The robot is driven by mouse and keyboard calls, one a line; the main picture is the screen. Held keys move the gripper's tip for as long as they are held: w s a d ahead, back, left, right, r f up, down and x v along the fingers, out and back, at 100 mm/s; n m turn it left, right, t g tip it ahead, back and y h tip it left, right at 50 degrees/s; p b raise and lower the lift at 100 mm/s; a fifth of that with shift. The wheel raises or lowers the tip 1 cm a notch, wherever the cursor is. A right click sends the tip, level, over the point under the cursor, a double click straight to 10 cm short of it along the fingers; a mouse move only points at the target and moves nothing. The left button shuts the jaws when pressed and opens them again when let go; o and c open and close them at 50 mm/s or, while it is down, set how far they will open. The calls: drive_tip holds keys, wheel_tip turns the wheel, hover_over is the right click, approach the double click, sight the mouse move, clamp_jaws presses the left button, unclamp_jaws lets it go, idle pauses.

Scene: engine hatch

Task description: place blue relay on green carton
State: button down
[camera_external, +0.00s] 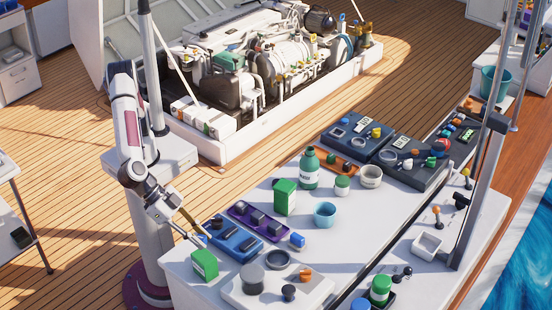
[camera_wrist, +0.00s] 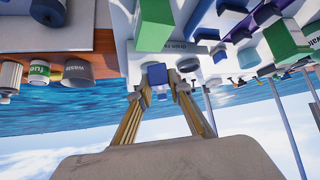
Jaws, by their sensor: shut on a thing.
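My gripper (camera_external: 207,239) is at the near left end of the white table. In the wrist view, my gripper (camera_wrist: 160,89) is shut on the blue relay (camera_wrist: 157,74), a small blue block between the fingertips. The relay is hard to pick out in the external view. A green carton (camera_external: 204,265) with a white label stands at the table's left corner, just below my gripper. A second green carton (camera_external: 285,197) stands farther back beside a green bottle. A green box face (camera_wrist: 153,28) shows above the relay in the wrist view; I cannot tell which carton it is.
A blue tray (camera_external: 236,245) and a purple tray (camera_external: 254,222) with dark parts lie right of my gripper. A white board (camera_external: 262,292) with round parts is at the front.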

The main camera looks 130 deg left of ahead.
drive_tip(key=shift+f, duration=2.4)
drive_tip(key=shift+f, duration=0.1)
drive_tip(key=c, duration=1.8)
unclamp_jaws()
drive_tip(key=shift+c, duration=0.2)
drive_tip(key=shift+r, duration=0.2)
drive_tip(key=v, duration=1.2)
drive_tip(key=shift+a, duration=0.1)
